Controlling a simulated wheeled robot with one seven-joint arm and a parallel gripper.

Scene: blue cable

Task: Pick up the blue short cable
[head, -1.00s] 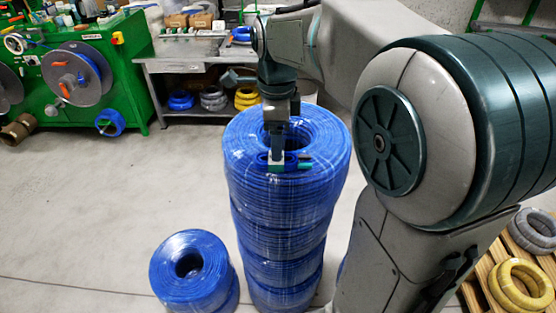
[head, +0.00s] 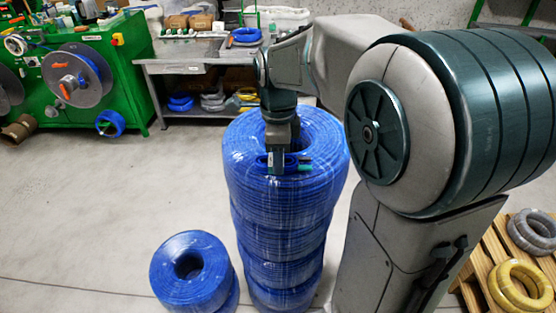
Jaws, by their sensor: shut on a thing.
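The blue short cable (head: 291,160) is a small dark-blue piece with a teal bit at its right side. It is at the front rim of the top coil of the tall stack of blue cable coils (head: 285,195). My gripper (head: 277,165) points straight down over that rim, with its fingers shut on the short cable. The fingers hide part of the cable. I cannot tell whether the cable touches the coil below it.
A shorter stack of blue coils (head: 190,272) stands on the floor at the front left. A green machine (head: 95,75) and a metal workbench (head: 190,58) stand behind. A pallet (head: 490,275) with yellow and grey coils is at the right. The floor at left is clear.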

